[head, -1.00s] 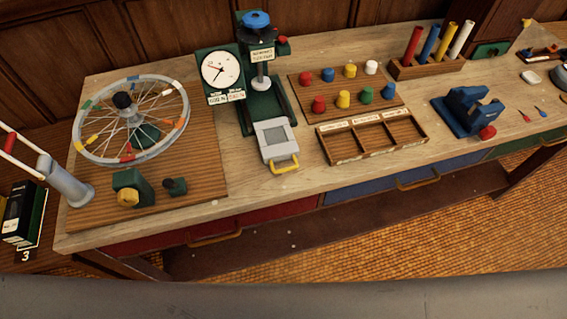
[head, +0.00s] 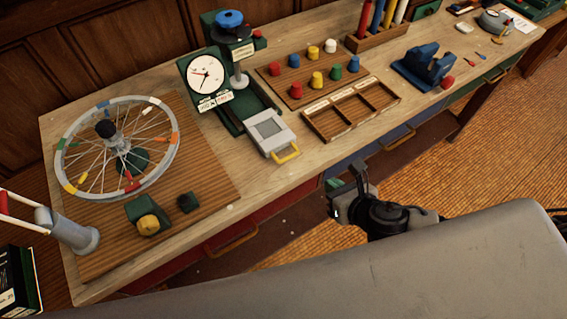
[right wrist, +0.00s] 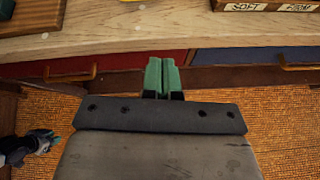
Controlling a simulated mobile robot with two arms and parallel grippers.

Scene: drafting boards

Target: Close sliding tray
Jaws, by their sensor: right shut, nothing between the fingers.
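The sliding tray (head: 270,133) is a pale grey plate with a grey square inset. It sticks out at the front of the green press (head: 228,118) with the dial, and its yellow handle (head: 286,155) points at the bench's front edge. My right gripper (head: 334,184) has green fingers and hangs in front of the bench, right of the handle and apart from it. In the right wrist view its fingers (right wrist: 161,76) are together with nothing between them. My left gripper (right wrist: 48,138) shows small at the lower left there; its finger gap is unclear.
A spoked wheel (head: 68,148) stands on a ribbed board at the left. A wooden compartment box (head: 335,128) and colored pegs on a board (head: 287,87) lie right of the tray. Drawers with yellow handles (head: 397,139) line the bench front. The bench strip before the tray is clear.

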